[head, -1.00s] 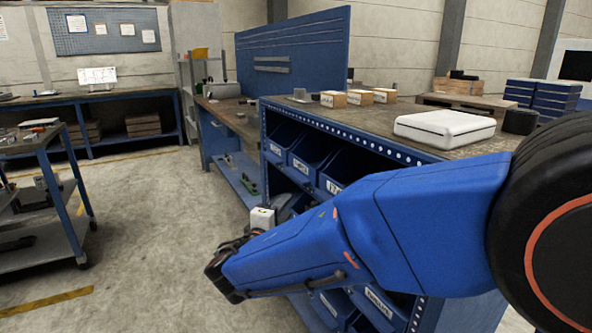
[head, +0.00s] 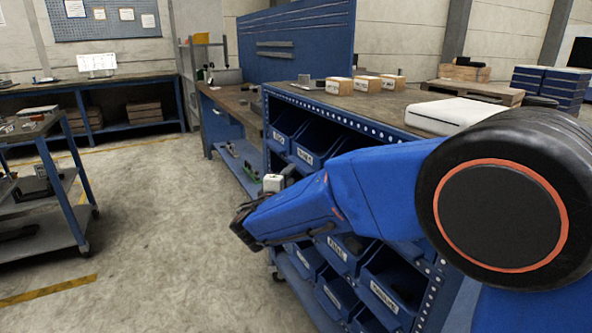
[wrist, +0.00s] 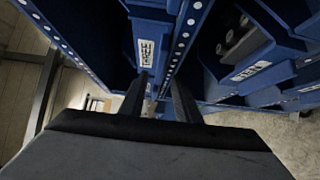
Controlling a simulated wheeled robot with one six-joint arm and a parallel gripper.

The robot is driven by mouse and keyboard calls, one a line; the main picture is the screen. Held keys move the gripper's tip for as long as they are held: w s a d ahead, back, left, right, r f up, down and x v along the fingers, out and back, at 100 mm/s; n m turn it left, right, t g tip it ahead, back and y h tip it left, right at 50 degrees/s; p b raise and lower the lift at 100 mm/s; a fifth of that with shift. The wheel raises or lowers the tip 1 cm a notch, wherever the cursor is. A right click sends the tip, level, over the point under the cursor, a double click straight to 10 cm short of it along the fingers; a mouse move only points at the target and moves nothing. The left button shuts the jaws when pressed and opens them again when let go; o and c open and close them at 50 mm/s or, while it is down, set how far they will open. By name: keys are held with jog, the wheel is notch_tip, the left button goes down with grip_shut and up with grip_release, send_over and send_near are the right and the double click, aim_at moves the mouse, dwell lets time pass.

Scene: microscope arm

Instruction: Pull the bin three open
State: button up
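Bin three is a blue bin in the wrist view, seen sideways near the top, with a white label (wrist: 147,51) that reads THREE. My gripper (wrist: 157,82) is open, with its two dark fingers apart and nothing seen between them. The fingers point toward the labelled front of bin three, and I cannot tell whether they touch it. In the head view my gripper (head: 243,222) is at the left end of my blue arm, beside the bin rack. Its fingers are hidden there, and I cannot pick out bin three.
The blue rack (head: 425,305) holds several labelled bins, and my arm covers part of it. A perforated rail (wrist: 180,45) runs close beside bin three. A white case (head: 450,116) and small boxes lie on the bench top. Open floor (head: 165,215) is left of the rack.

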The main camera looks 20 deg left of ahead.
jog(key=w, duration=0.6)
jog(key=shift+a, duration=0.2)
grip_shut()
